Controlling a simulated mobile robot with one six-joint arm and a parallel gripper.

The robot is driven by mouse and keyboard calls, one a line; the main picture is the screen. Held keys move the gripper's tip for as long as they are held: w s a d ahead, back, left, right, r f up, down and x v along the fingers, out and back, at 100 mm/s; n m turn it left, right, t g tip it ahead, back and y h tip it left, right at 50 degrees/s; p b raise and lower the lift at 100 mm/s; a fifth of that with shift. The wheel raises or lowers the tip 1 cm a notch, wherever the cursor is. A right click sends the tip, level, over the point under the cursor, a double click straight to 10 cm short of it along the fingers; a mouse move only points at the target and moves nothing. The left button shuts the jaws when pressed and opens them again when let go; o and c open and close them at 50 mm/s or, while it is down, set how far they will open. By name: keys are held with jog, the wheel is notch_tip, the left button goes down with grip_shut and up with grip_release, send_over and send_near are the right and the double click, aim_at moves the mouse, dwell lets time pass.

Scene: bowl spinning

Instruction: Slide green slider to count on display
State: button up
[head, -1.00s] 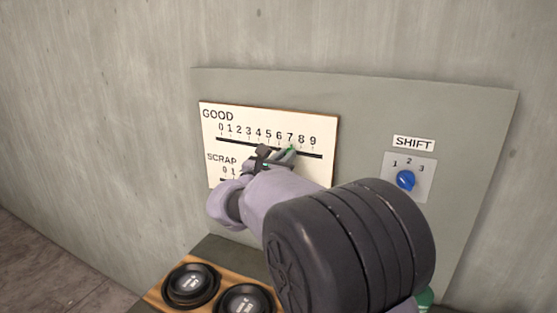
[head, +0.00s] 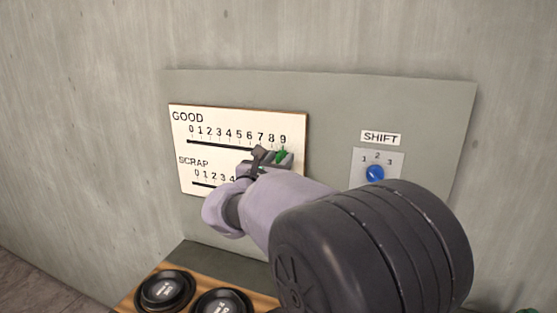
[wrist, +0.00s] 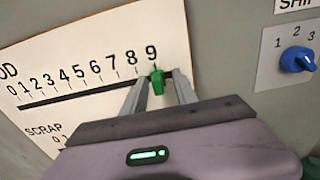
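The green slider (wrist: 157,83) sits on the upper GOOD track, just under the 9 at its right end; in the head view it (head: 283,156) is partly behind my gripper. My gripper (wrist: 159,82) reaches the white panel (wrist: 100,30) with its fingers apart, one on each side of the slider. The left finger is close to the slider; I cannot tell if it touches. A gap shows on the right. In the head view my gripper (head: 270,160) hides part of the panel. I see no numeric display.
The SCRAP track (head: 205,184) lies below, mostly hidden by my arm. A blue SHIFT knob (head: 375,174) is on the grey board to the right. Black round buttons (head: 165,291) sit on a wooden ledge below.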

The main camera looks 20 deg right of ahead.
jog(key=shift+s, duration=0.1)
jog(key=p+v, duration=0.2)
jog(key=v, duration=1.5)
jog(key=shift+a+p, duration=0.15)
jog(key=shift+p, duration=0.25)
